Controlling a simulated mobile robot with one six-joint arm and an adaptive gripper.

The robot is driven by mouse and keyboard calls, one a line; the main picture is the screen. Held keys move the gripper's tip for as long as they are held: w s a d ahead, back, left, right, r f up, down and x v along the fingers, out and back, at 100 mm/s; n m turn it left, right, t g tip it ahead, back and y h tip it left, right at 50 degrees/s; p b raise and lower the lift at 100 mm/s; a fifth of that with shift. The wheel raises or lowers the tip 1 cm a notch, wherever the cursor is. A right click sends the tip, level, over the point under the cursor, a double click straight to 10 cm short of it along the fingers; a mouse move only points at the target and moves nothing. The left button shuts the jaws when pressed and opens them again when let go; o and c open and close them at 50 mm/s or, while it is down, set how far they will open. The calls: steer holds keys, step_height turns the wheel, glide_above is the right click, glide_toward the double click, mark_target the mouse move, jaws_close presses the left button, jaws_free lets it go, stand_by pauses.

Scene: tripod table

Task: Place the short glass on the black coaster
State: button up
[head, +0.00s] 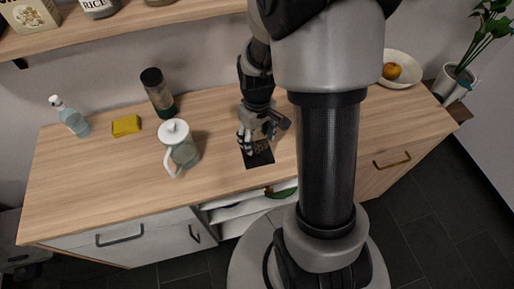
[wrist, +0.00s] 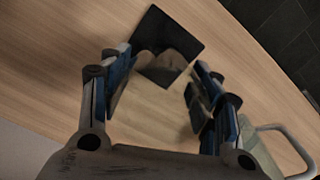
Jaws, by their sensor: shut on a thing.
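The black coaster (head: 258,160) lies on the wooden counter below my gripper (head: 262,132); it also shows in the wrist view (wrist: 182,28), beyond the fingertips. My gripper (wrist: 163,88) is shut on the short glass (wrist: 160,66), which is clear and hard to make out between the fingers. The glass overlaps the near part of the coaster in the wrist view. In the head view the fingers mostly hide it. I cannot tell whether its base touches the coaster.
A glass jug with a white lid (head: 175,132) stands left of the coaster. A yellow sponge (head: 126,126), a dark-topped bottle (head: 158,92) and a spray bottle (head: 70,117) stand farther left. A bowl with an orange fruit (head: 400,68) is at the right. The counter's front left is clear.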

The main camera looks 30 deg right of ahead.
mark_target(257, 146)
steer(key=shift+f+b, duration=0.75)
steer(key=shift+f, duration=1.45)
steer(key=shift+f, duration=0.2)
steer(key=o, duration=1.2)
steer(key=shift+o, duration=0.2)
steer(key=shift+r, duration=0.15)
step_height(257, 146, up, 12)
steer(key=p, duration=0.4)
steer(key=s+a+r+t, duration=0.2)
steer(key=s+a+r, duration=0.3)
steer(key=r, duration=0.3)
steer(key=s+a+r+m+t, duration=0.1)
steer(key=s+a+r+t, duration=0.1)
steer(key=s+a+r, duration=0.3)
steer(key=s+r, duration=0.3)
steer(key=r, duration=0.1)
steer(key=shift+s+a+t, duration=0.3)
steer(key=shift+a, duration=0.05)
